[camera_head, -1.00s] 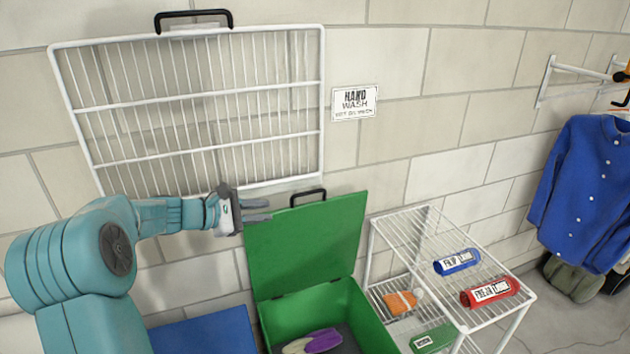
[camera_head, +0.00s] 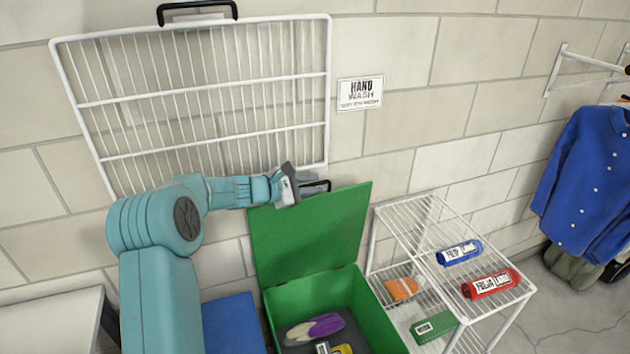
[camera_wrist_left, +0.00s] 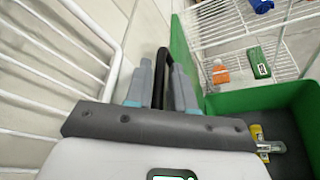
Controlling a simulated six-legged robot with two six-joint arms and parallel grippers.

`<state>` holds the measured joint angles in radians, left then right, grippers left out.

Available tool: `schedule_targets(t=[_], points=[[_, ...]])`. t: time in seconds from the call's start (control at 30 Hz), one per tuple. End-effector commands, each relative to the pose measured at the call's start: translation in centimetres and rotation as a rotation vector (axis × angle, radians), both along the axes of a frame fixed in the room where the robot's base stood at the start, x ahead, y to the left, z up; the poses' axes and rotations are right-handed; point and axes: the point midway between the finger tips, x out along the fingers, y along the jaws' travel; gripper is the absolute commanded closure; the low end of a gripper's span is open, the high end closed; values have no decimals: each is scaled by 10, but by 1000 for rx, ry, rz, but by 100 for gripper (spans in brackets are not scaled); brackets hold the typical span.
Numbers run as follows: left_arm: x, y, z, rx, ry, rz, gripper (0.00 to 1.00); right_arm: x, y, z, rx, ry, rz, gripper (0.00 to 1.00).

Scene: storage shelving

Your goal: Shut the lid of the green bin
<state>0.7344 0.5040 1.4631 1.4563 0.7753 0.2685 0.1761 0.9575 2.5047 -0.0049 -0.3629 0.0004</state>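The green bin (camera_head: 377,313) stands on the floor with its green lid (camera_head: 312,240) raised, leaning up near the wall. A black handle (camera_head: 316,185) sits on the lid's top edge. My left gripper (camera_head: 308,184) is at this handle. In the left wrist view the black handle (camera_wrist_left: 159,76) passes between the two grey fingers of my left gripper (camera_wrist_left: 162,88), which look open with a narrow gap around it. Inside the bin are purple-and-cream (camera_head: 316,327) and yellow (camera_head: 341,349) items. My right gripper is not in view.
A white wire rack (camera_head: 200,105) hangs on the wall just behind my left arm. A white wire shelf (camera_head: 420,222) with blue, red, orange and green items stands close to the bin's right. A blue surface (camera_head: 233,325) lies left of the bin.

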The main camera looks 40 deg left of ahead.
Motion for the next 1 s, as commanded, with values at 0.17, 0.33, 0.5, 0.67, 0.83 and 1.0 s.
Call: schedule_targets(t=[0.17,0.33,0.5,0.67,0.83,1.0], points=[[14,-2,-4,0,-1,-1,77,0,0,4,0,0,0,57],[16,-2,-5,0,-1,1,77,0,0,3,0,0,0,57],[15,-2,-5,0,0,0,96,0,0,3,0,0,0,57],[15,-2,-5,0,0,0,100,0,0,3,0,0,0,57],[15,-2,-6,4,-2,0,100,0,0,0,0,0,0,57],[14,-3,-9,19,-10,1,100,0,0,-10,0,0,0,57]])
